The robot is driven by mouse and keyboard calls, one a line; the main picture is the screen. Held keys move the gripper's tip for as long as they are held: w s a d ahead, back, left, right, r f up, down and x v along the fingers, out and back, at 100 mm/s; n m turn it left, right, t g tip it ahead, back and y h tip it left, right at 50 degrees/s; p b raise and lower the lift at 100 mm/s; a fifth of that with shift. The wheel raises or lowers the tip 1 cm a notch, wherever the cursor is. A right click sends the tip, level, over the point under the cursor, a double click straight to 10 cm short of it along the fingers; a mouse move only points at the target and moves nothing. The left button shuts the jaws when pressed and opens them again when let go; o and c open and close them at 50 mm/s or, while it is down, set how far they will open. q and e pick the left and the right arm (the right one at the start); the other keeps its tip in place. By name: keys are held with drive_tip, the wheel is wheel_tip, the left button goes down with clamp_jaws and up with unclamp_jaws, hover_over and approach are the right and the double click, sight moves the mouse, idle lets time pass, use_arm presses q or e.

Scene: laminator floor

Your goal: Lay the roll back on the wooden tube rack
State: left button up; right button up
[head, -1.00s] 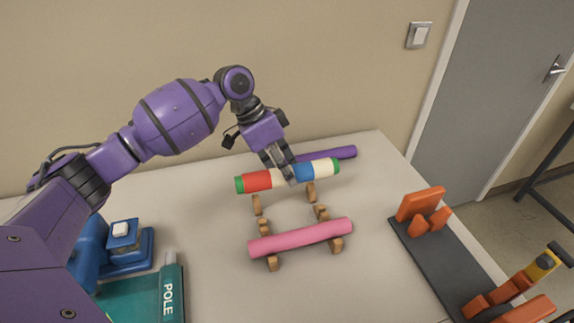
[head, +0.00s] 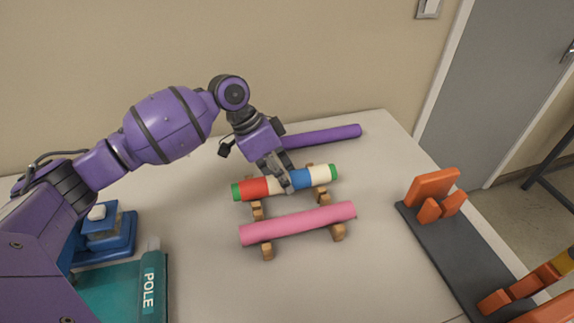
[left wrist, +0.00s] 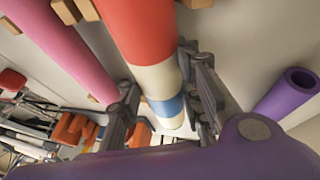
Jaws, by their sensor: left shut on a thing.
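The striped roll (head: 256,187), red, cream and blue with green ends, lies level at the rear of the wooden tube rack (head: 257,211). My left gripper (head: 284,180) is shut on it near the middle. In the left wrist view the roll (left wrist: 140,30) runs between the two fingers (left wrist: 165,100). The roll appears to be at the height of the rack's rear pegs; I cannot tell whether it bears on them. A pink roll (head: 297,223) rests on the front pegs. My right gripper is not in view.
A purple roll (head: 322,137) lies behind the rack, near the wall. A dark mat with orange blocks (head: 432,187) is at the right. The front middle of the table is clear.

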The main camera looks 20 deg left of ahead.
use_arm(q)
drive_tip(key=shift+f, duration=0.35)
drive_tip(key=o, duration=1.3)
drive_tip(key=shift+o, duration=0.2)
drive_tip(key=v, duration=1.2)
